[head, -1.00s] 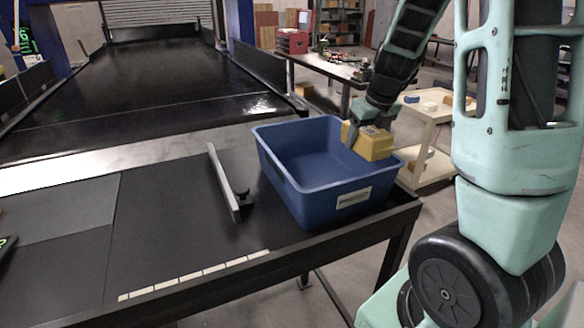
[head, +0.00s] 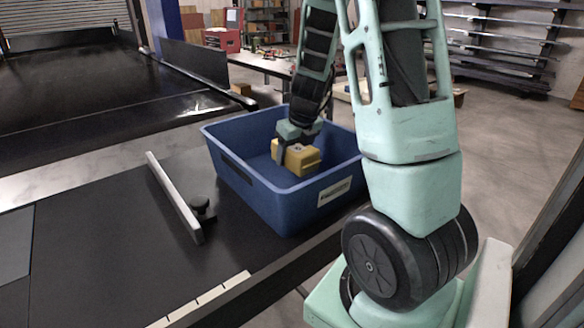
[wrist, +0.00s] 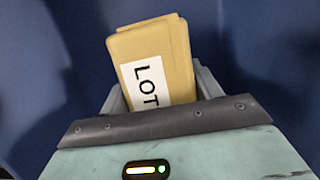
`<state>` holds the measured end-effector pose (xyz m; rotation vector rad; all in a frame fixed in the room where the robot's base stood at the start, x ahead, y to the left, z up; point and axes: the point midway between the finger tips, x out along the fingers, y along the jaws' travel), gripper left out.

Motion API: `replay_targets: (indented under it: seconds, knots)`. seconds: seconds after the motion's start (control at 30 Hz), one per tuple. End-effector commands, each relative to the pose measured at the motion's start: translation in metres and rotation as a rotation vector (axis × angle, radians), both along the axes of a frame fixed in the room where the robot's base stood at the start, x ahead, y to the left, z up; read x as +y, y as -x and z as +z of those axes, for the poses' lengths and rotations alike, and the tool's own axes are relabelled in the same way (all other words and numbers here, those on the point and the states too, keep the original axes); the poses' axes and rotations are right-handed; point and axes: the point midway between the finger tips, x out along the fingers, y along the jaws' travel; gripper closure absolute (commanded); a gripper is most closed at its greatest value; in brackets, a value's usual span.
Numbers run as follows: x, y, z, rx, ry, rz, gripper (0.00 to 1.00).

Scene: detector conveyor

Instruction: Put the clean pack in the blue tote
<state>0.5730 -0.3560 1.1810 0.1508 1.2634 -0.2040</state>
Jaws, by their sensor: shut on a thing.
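The pack (head: 300,158) is a yellow-tan block, held inside the blue tote. In the wrist view the pack (wrist: 160,65) shows a white label reading "LOT", with blue tote walls around it. My gripper (head: 282,153) is shut on the pack and points down into the tote. The blue tote (head: 262,198) stands on the dark table near its right end, with a white label on its front wall. Whether the pack touches the tote floor I cannot tell. My gripper (wrist: 158,98) also shows in the wrist view.
A low metal rail (head: 176,197) with a black knob lies on the table left of the tote. A dark conveyor belt (head: 85,95) runs to the back left. A workbench (head: 265,65) with a red box (head: 222,39) stands behind. Open floor lies at right.

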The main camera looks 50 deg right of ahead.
Motion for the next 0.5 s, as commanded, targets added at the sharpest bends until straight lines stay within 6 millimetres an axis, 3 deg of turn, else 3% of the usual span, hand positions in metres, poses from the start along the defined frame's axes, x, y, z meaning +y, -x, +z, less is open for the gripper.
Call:
replay_targets:
  seconds: [0.2, 0.5]
  knots:
    - [-0.001, 0.001, -0.033, 0.002, -0.001, -0.003, 0.79]
    - [0.000, 0.000, -0.037, -0.001, 0.001, 0.001, 0.79]
